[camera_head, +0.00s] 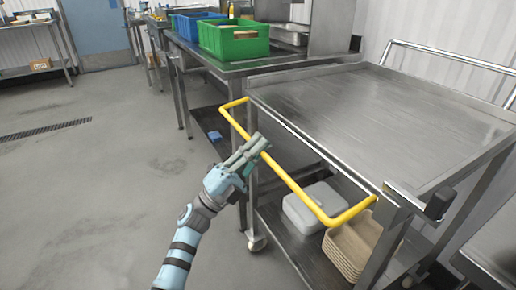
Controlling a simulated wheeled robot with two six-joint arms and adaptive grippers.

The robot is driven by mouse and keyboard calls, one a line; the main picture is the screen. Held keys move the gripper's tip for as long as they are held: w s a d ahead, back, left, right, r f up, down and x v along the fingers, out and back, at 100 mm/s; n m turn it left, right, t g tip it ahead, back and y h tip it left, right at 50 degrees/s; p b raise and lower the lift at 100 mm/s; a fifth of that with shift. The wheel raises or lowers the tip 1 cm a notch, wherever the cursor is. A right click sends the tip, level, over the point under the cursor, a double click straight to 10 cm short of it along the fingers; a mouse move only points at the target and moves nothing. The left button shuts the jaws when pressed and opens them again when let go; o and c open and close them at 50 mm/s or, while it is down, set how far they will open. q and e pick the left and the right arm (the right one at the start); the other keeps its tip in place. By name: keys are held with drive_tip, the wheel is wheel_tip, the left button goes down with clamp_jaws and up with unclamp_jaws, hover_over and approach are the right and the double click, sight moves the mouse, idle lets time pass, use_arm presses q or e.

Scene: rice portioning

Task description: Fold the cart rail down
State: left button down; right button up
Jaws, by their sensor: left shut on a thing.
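The yellow cart rail (293,186) runs along the left side of the steel cart (385,112). It stands out from the cart, with its long bar below the level of the cart top. My left gripper (262,148) is shut on the rail's long bar, nearer its far end. The gripper's fingers hide a short piece of the bar. My right gripper is not in view.
The cart's lower shelf holds a pale lidded box (312,207) and stacked tan trays (350,250). Behind the cart, a steel table carries a green crate (233,40) and a blue crate (187,25). The floor at left is clear.

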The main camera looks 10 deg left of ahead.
use_arm(q)
drive_tip(key=c, duration=1.7)
unclamp_jaws()
drive_tip(key=shift+o, duration=0.2)
drive_tip(key=v, duration=1.2)
